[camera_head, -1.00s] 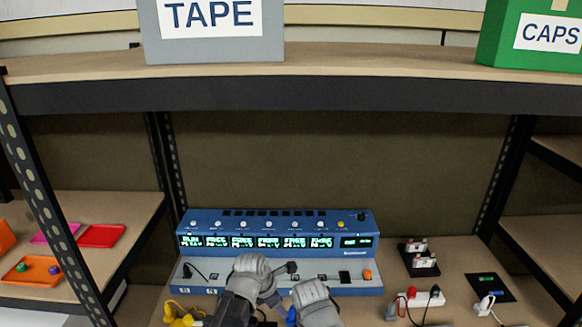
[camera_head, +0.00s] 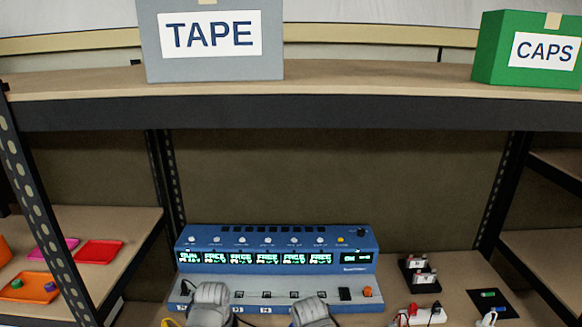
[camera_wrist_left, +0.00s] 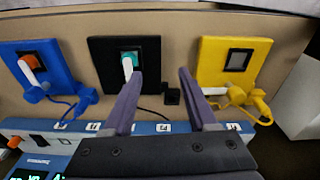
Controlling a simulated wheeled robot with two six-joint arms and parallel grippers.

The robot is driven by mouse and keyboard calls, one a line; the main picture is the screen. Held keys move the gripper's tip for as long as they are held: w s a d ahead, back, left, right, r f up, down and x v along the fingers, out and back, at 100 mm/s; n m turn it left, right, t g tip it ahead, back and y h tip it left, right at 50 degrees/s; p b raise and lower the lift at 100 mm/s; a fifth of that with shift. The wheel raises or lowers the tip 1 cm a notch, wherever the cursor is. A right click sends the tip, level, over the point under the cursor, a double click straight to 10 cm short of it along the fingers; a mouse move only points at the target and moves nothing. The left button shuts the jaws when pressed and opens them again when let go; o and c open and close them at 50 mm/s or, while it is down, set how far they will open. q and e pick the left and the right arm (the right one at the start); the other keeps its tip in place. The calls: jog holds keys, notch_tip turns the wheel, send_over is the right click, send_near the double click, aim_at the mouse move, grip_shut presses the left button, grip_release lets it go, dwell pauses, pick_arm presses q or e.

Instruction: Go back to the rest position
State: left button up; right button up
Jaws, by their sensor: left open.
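My left gripper (camera_wrist_left: 160,74) is open and empty in the left wrist view. My right arm's grey part (camera_head: 313,312) is at the bottom middle, in front of the same device. The right gripper's jaws cannot be made out.
A blue switch plate (camera_wrist_left: 38,60) with a plugged lead lies left of the black one. A white power strip (camera_head: 428,315) and a black holder (camera_head: 420,274) stand right of the device. A shelf (camera_head: 380,76) above carries TAPE (camera_head: 212,68) and CAPS (camera_head: 520,75) boxes.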

pick_arm(q)
jog(key=s+d+m+g+y, duration=0.1)
jog(key=s+d+m, duration=0.3)
jog(key=d, duration=0.6)
jog(key=shift+s+d+m, duration=0.25)
jog(key=shift+s+m, duration=0.15)
jog(key=shift+s, duration=0.75)
jog(key=shift+d, duration=0.1)
pick_arm(e)
jog(key=shift+d, duration=0.1)
